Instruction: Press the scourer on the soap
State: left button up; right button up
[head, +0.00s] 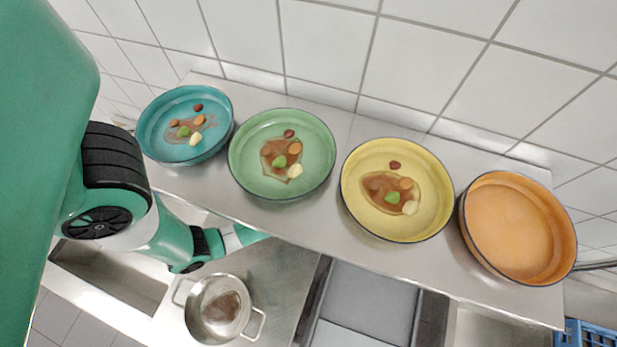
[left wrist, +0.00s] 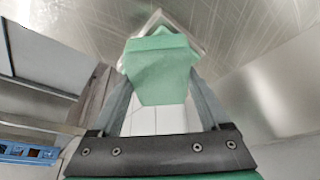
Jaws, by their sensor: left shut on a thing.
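My left gripper (left wrist: 162,85) is shut on a green block, which looks like the scourer (left wrist: 160,68), in the left wrist view. Just beyond the scourer is a pale-edged, pointed shape (left wrist: 152,22) on a scratched metal surface; the scourer covers most of it. I cannot tell whether this is the soap, or whether the scourer touches it. In the head view my left arm reaches down under the front of the shelf, which hides the gripper's fingers and the scourer. No soap can be made out in the head view. My right gripper is not in view.
Blue (head: 160,148), green (head: 243,172) and yellow (head: 365,215) dishes with food scraps and an empty orange dish (head: 515,230) stand on a metal shelf (head: 300,217). Below are a pot (head: 220,308) with brown residue, a sink (head: 110,275) and a blue crate (head: 588,335).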

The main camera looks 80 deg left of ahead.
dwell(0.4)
pick_arm(q)
notch_tip(320, 180, up, 5)
jog(key=p, duration=0.4)
jog(key=shift+f+p, duration=0.15)
jog(key=shift+p, duration=0.25)
jog(key=shift+r, duration=1.1)
